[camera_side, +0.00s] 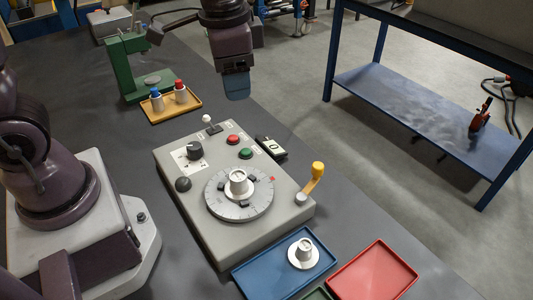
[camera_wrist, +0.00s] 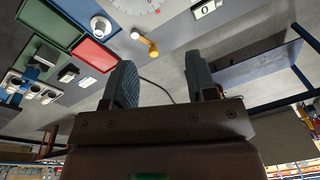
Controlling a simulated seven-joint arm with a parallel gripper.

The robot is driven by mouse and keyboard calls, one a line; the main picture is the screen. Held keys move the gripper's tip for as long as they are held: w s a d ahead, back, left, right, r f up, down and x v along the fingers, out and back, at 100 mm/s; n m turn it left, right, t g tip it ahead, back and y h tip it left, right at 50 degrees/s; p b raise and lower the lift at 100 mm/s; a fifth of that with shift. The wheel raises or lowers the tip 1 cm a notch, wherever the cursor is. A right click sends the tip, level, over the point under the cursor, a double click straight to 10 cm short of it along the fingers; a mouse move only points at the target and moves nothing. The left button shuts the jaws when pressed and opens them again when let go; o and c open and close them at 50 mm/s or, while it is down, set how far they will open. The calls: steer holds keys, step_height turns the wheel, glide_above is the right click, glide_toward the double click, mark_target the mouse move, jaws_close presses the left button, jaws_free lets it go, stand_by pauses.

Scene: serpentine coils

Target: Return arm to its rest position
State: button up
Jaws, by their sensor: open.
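My gripper (camera_side: 236,88) hangs above the back part of the table in the side view, clear of every object, behind the grey control box (camera_side: 218,240). In the wrist view my gripper (camera_wrist: 160,85) shows two dark fingers spread well apart with nothing between them. The control box carries a round dial (camera_side: 238,208) with a pale hub, a red button (camera_side: 233,139), a green button (camera_side: 246,154) and a black knob (camera_side: 195,151). A yellow-handled crank (camera_side: 316,172) stands at its right corner.
A blue tray (camera_side: 262,279) holding a white round part (camera_side: 304,253) and an empty red tray (camera_side: 372,275) lie at the front. A wooden tray (camera_side: 163,118) with two small bottles and a green stand (camera_side: 120,70) are at the back left. A blue workbench (camera_side: 400,100) stands apart at the right.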

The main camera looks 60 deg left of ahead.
steer(key=s+a+r+n+t, duration=0.4)
steer(key=s+r, duration=0.2)
steer(key=s, duration=0.5)
steer(key=shift+s+a+r+t, duration=0.15)
steer(key=shift+a+r+t, duration=0.1)
steer(key=shift+a+t, duration=0.1)
steer(key=shift+c, duration=0.2)
